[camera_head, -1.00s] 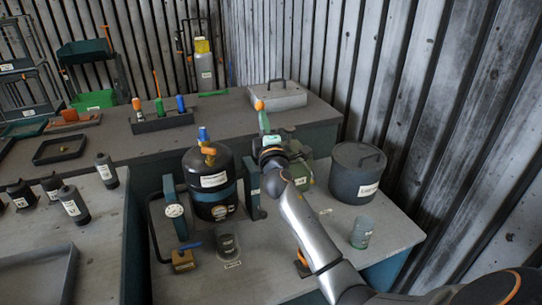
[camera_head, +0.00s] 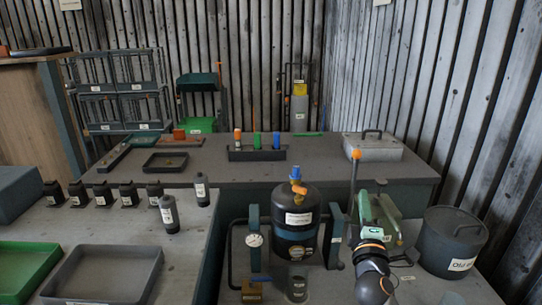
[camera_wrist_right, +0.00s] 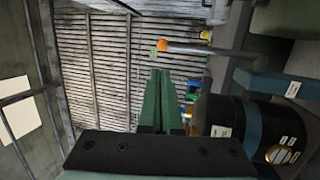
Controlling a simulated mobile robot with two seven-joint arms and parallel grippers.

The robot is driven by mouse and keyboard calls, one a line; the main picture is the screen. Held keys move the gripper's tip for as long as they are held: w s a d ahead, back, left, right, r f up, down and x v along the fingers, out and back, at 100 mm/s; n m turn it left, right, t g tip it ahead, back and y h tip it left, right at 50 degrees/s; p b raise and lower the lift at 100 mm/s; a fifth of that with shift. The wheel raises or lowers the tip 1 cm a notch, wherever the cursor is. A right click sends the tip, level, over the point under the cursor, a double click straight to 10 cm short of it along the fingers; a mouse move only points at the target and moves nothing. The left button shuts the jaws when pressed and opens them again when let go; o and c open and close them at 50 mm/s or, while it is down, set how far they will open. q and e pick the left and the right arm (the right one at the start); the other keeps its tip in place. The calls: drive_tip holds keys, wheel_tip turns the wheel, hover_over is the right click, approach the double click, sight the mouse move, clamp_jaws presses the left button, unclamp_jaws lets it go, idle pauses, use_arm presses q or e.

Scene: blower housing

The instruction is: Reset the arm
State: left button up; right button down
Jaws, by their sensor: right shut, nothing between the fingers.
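My right arm comes up from the bottom right of the head view, and its green-fingered gripper (camera_head: 368,208) points away toward the back. In the right wrist view the two green fingers (camera_wrist_right: 158,100) lie together, shut with nothing between them. A grey lever with an orange knob (camera_head: 355,154) stands right by the gripper; in the wrist view the orange knob (camera_wrist_right: 162,45) shows beyond the fingertips. The black blower tank (camera_head: 297,220) stands left of the gripper, and it also fills the right side of the wrist view (camera_wrist_right: 230,118). My left gripper is not in view.
A lidded grey bin (camera_head: 452,240) stands right of my arm. A gauge (camera_head: 254,240) and a small dark cup (camera_head: 297,285) are left of it. A grey box with a handle (camera_head: 372,147) sits on the back bench. Black bottles and trays are on the left bench.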

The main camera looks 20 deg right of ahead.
drive_tip(key=s+a+f+m+g+y+p, duration=0.1)
drive_tip(key=s+a+f+m+g+y, duration=0.2)
drive_tip(key=f, duration=0.6)
drive_tip(key=s+a+f+g+y, duration=0.15)
drive_tip(key=s+a+f, duration=0.3)
drive_tip(key=f, duration=0.45)
drive_tip(key=s+a+f+m+g+y+p, duration=0.1)
drive_tip(key=s+a+f+m+g+y, duration=0.1)
drive_tip(key=s+a+f, duration=0.3)
drive_tip(key=s+a+f+m+g+y, duration=0.3)
drive_tip(key=s+f, duration=0.7)
drive_tip(key=s, duration=0.4)
drive_tip(key=a+m+y, duration=0.1)
drive_tip(key=a+m, duration=0.1)
drive_tip(key=a, duration=0.1)
drive_tip(key=shift+s+a+f+m+p, duration=0.15)
drive_tip(key=shift+s+a+m+p, duration=0.05)
drive_tip(key=shift+a+m+p, duration=0.15)
drive_tip(key=shift+w+d, duration=0.1)
